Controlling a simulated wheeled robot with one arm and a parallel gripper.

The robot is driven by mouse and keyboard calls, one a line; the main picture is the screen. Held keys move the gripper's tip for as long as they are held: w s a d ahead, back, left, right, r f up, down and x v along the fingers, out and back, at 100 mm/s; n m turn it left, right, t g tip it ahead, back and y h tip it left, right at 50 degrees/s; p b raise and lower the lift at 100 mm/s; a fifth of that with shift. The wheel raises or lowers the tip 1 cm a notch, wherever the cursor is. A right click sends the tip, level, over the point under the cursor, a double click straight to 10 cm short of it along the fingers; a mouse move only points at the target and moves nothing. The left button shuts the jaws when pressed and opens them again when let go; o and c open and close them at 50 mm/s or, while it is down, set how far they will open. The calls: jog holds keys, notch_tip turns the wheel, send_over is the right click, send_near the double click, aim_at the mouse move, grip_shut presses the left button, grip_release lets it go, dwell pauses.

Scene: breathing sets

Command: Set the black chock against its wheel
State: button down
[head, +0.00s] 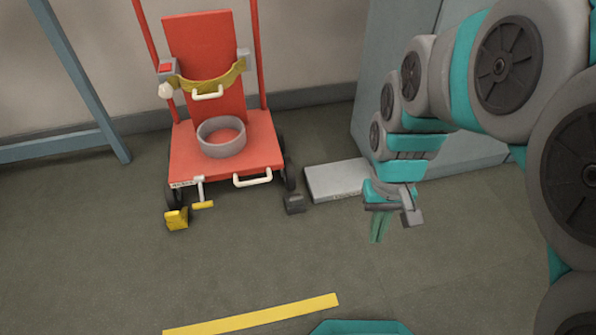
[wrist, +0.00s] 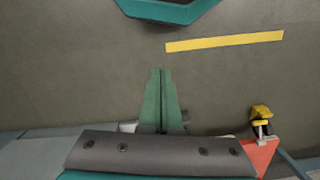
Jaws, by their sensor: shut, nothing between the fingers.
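The black chock (head: 294,203) lies on the floor in front of the cart's right wheel (head: 289,175). I cannot tell whether it touches the wheel. The red cart (head: 183,155) stands by the wall; part of it shows in the wrist view (wrist: 262,155). A yellow chock (head: 177,218) sits at the cart's left wheel (head: 172,195) and also shows in the wrist view (wrist: 261,112). My gripper (head: 377,238) points down over the floor, to the right of the black chock and apart from it. In the wrist view its green fingers (wrist: 160,75) are together and empty. I cannot make out the black chock there.
A low light-grey slab (head: 337,180) lies right of the cart, before a grey cabinet (head: 375,80). A yellow floor stripe (head: 250,315) runs across the front. A pedal (head: 202,204) sticks out from the cart's front. The floor between stripe and cart is clear.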

jog(key=w+a+f+p, duration=0.1)
jog(key=w+a+f, duration=0.1)
jog(key=w, duration=0.3)
jog(key=w+a+f+p, duration=0.1)
jog(key=w+f, duration=0.1)
jog(key=w, duration=0.4)
jog(key=n+t+p, duration=0.1)
jog(key=n+p, duration=0.2)
jog(key=p, duration=0.3)
send_over(295, 203)
jog(key=s+d, duration=0.2)
jog(key=s, duration=0.3)
notch_tip(295, 203, down, 25)
jog(key=f, duration=0.9)
jog(key=shift+s+d+f, duration=0.2)
jog(key=shift+f, duration=0.1)
jog(key=shift+w+a+r, duration=0.2)
jog(key=shift+w+a, duration=0.05)
jog(key=shift+w, duration=0.5)
jog(key=shift+w+a, duration=0.15)
jog(key=shift+w, duration=0.45)
jog(key=shift+w+a, duration=0.15)
jog(key=shift+w, duration=0.45)
jog(key=shift+w, duration=0.1)
